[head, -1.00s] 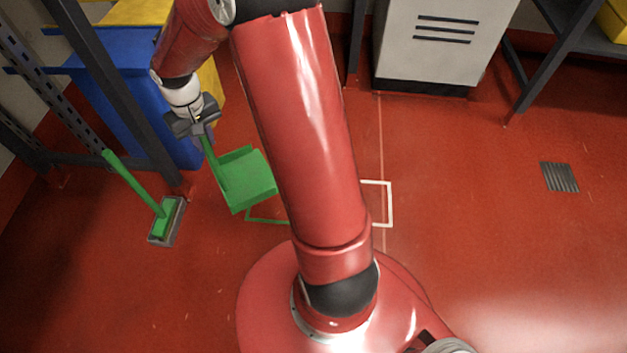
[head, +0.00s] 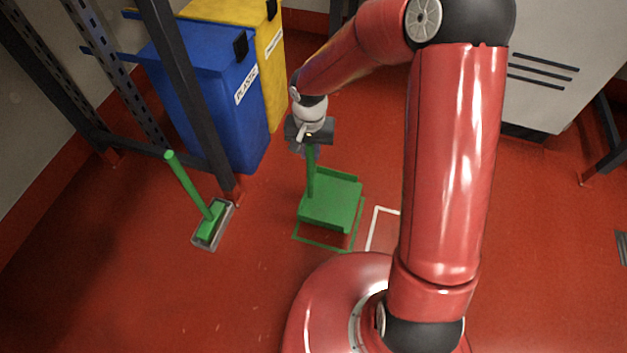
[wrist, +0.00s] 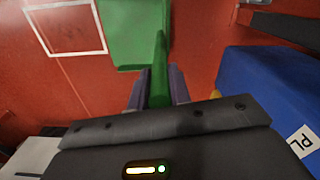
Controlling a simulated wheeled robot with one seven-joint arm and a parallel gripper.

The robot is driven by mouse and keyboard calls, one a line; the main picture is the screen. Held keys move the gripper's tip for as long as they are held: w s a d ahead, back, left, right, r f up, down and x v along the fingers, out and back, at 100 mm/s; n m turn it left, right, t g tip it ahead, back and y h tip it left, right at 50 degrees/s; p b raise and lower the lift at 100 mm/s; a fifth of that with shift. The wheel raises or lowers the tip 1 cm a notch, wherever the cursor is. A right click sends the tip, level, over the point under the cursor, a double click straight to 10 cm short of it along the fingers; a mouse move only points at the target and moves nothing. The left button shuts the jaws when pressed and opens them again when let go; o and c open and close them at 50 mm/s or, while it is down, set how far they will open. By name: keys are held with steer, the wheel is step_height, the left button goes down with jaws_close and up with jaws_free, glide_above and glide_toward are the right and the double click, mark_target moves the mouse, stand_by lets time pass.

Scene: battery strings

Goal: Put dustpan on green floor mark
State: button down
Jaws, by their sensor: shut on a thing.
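The green dustpan (head: 333,207) has an upright handle, and my gripper (head: 311,145) is shut on the top of that handle. The green floor mark (head: 322,246) is an outlined square on the red floor. The pan covers most of the mark in the head view; its near edge and right side show. I cannot tell whether the pan touches the floor or hangs just above it. In the wrist view the handle runs between the two fingers of my gripper (wrist: 158,90), with the green pan (wrist: 128,35) beyond.
A green brush (head: 211,228) with a long handle stands at the left by a dark rack post (head: 197,110). Blue (head: 215,110) and yellow (head: 268,60) bins stand behind. A white floor outline (head: 374,226) lies right of the green mark. A grey cabinet (head: 540,85) is at the back right.

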mark_target(310, 175)
step_height(310, 175, down, 11)
steer(key=shift+r+b, duration=0.1)
steer(key=shift+b, duration=1)
steer(key=shift+f, duration=0.25)
steer(key=c, duration=1.3)
jaws_free()
steer(key=shift+r, duration=0.15)
